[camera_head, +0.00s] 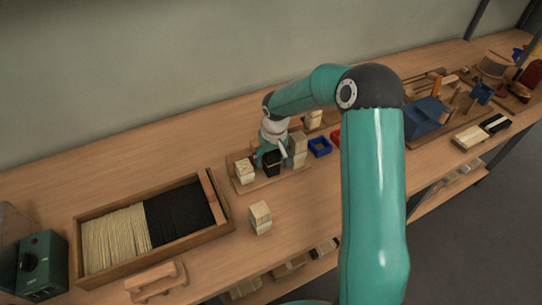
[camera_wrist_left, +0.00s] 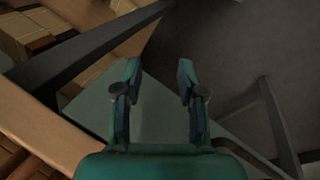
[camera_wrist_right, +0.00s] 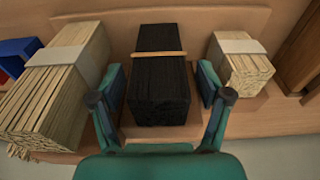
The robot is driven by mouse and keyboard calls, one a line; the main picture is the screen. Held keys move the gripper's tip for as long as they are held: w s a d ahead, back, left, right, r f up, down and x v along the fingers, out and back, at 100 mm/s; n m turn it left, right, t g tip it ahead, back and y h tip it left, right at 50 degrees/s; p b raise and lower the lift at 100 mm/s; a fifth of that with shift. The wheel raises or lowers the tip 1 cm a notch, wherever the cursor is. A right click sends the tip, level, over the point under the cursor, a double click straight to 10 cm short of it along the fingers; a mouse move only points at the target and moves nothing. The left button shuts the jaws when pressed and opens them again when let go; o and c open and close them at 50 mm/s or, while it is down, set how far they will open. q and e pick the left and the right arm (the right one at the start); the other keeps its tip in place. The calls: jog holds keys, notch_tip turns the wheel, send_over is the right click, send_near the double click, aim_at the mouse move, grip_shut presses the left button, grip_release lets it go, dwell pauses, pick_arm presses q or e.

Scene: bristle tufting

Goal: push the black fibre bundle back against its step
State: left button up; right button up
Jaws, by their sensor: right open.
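The black fibre bundle (camera_wrist_right: 158,85) stands out in the right wrist view, with a tan band around it. It lies on a wooden stepped board (camera_wrist_right: 130,130) between two pale bundles. My right gripper (camera_wrist_right: 160,88) is open, with one finger on each side of the black bundle; whether the fingers touch it I cannot tell. In the head view the right gripper (camera_head: 268,150) is over the black bundle (camera_head: 272,163), partly hiding it. My left gripper (camera_wrist_left: 157,82) is open and empty in the left wrist view, over the floor beside the bench edge.
Pale bundles (camera_head: 244,171) and (camera_head: 298,150) stand close on either side. Another pale bundle (camera_head: 260,217) stands in front on the bench. A wooden tray (camera_head: 224,215) of pale and black fibres lies left. A blue bin (camera_head: 319,147) is right.

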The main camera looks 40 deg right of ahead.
jog(key=shift+f, duration=0.15)
jog(key=c, duration=1.3)
jog(key=shift+w+d, duration=0.25)
jog(key=shift+w, duration=0.45)
jog(key=o, duration=1.3)
jog(key=r, duration=0.4)
jog(key=s+r, duration=0.1)
jog(key=r, duration=0.7)
jog(key=shift+s+a, duration=0.3)
